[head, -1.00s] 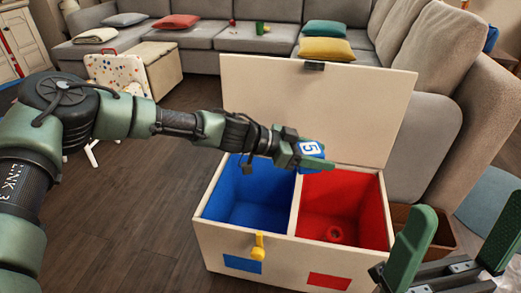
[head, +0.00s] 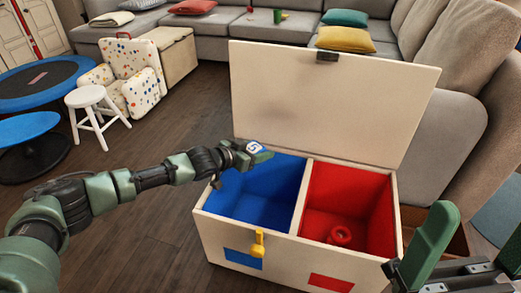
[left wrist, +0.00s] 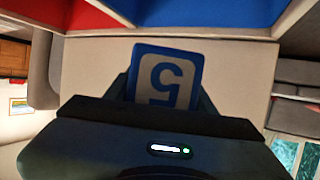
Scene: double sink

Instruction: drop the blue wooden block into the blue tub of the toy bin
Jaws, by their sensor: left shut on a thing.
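The blue wooden block (head: 254,147), with a white face and a blue 5, is held between the fingertips of my left gripper (head: 257,151). In the left wrist view the block (left wrist: 165,75) sits between the shut fingers. The toy bin (head: 290,248) stands with its lid up. Its blue tub (head: 262,193) is on the left and looks empty. In the head view the block shows at the tub's back left, in front of the lid's lower left part; its height is hard to tell. My right gripper (head: 470,240) is open and empty at the lower right, partly out of frame.
The red tub (head: 343,195) beside the blue one holds a red ring (head: 340,235). The raised lid (head: 330,100) blocks the back. A white stool (head: 93,103) and blue trampoline (head: 40,80) stand at left. A grey sofa (head: 225,30) lies behind.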

